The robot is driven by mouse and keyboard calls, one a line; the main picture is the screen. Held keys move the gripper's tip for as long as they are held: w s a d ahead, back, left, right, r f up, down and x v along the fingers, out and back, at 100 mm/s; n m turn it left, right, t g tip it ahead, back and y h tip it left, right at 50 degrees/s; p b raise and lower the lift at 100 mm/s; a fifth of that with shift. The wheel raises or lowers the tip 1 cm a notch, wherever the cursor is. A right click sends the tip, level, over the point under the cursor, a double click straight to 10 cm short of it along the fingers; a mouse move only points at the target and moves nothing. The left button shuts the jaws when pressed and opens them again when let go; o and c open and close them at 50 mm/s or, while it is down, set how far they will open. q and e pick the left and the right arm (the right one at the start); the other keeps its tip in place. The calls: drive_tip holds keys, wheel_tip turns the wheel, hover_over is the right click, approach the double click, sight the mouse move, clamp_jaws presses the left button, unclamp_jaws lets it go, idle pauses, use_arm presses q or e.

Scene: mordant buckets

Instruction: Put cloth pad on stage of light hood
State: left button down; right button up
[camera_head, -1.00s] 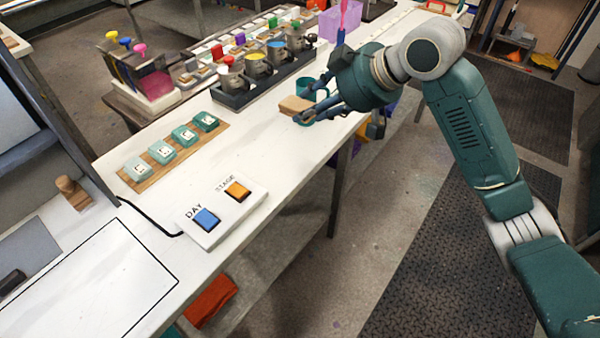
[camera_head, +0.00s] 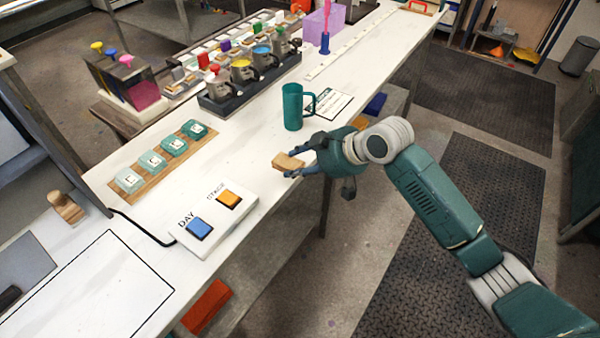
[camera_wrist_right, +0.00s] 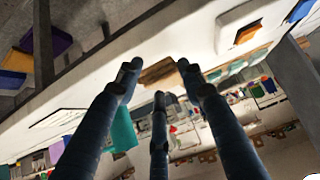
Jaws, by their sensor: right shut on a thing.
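The cloth pad (camera_head: 286,161), a small tan block, is held at the fingertips of my right gripper (camera_head: 297,163), above the front edge of the white table. In the right wrist view the pad (camera_wrist_right: 160,72) sits between the dark fingers. The light hood shows only partly at the left, with a grey post (camera_head: 62,150). My left gripper is not in view.
A white button box (camera_head: 228,222) with blue DAY and orange STAGE buttons lies between the pad and the outlined area. A wooden strip (camera_head: 150,182) holds several teal tiles. A teal mug (camera_head: 293,108) stands behind the gripper. A wooden stamp-like piece (camera_head: 66,207) stands near the post.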

wheel_tip(320, 180, down, 4)
drive_tip(key=shift+f+p, duration=0.1)
drive_tip(key=shift+p, duration=0.65)
drive_tip(key=o, duration=0.9)
drive_tip(key=shift+f+b, duration=0.35)
drive_tip(key=shift+b, duration=0.25)
drive_tip(key=b, duration=0.3)
approach(292, 179)
drive_tip(key=v, duration=0.5)
drive_tip(key=shift+w+d, duration=0.1)
drive_tip(key=shift+w, duration=0.2)
